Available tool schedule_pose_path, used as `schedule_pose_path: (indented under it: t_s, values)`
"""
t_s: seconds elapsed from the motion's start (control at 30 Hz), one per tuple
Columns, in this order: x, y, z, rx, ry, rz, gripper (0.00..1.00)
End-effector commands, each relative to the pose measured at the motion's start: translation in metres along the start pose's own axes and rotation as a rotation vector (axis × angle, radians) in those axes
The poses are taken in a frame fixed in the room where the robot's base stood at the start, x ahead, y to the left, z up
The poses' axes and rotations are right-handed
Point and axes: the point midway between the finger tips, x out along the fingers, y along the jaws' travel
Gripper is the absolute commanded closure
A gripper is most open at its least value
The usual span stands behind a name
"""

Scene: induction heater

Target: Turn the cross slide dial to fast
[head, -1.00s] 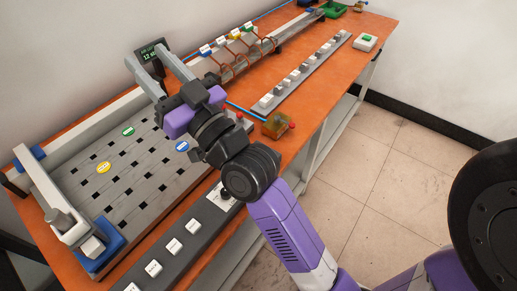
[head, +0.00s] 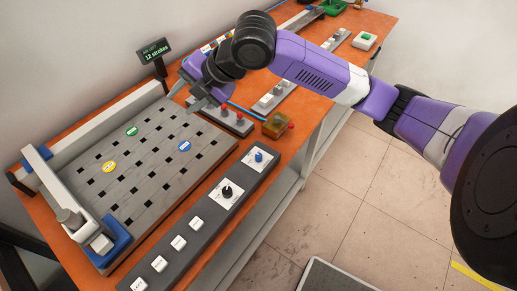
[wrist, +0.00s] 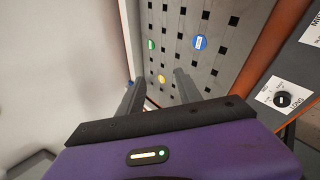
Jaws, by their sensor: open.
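Two dials stand on the dark grey control strip along the bench's front edge in the head view. One has a black knob (head: 227,191) on a white plate; the other, farther back, has a blue knob (head: 259,156) on a white plate. Their printed words are too small to read there, so I cannot tell which is the cross slide dial. The wrist view shows a black-knobbed dial (wrist: 283,99) at right, with a word like "LONG". My gripper (head: 198,96) is open and empty above the far end of the slotted plate, apart from both dials.
The grey slotted plate (head: 120,195) carries green, yellow and blue discs. White buttons (head: 178,242) line the strip's near end. An amber box (head: 274,126) with a red knob is behind the dials. A "12 strokes" display (head: 154,54) stands at the back. Air above the strip is clear.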

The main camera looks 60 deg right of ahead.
Motion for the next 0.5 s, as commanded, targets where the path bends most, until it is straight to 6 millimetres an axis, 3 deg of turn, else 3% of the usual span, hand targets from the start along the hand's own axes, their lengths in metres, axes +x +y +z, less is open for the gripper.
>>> schedule_pose_path:
  t_s: [0.13, 0.3, 0.5]
  values:
    - [-0.012, -0.080, 0.027, -0.212, -0.010, -0.315, 0.58]
    - [-0.029, -0.151, 0.026, -0.430, 0.110, -0.599, 0.58]
    - [-0.053, -0.187, 0.021, -0.619, 0.259, -0.755, 0.58]
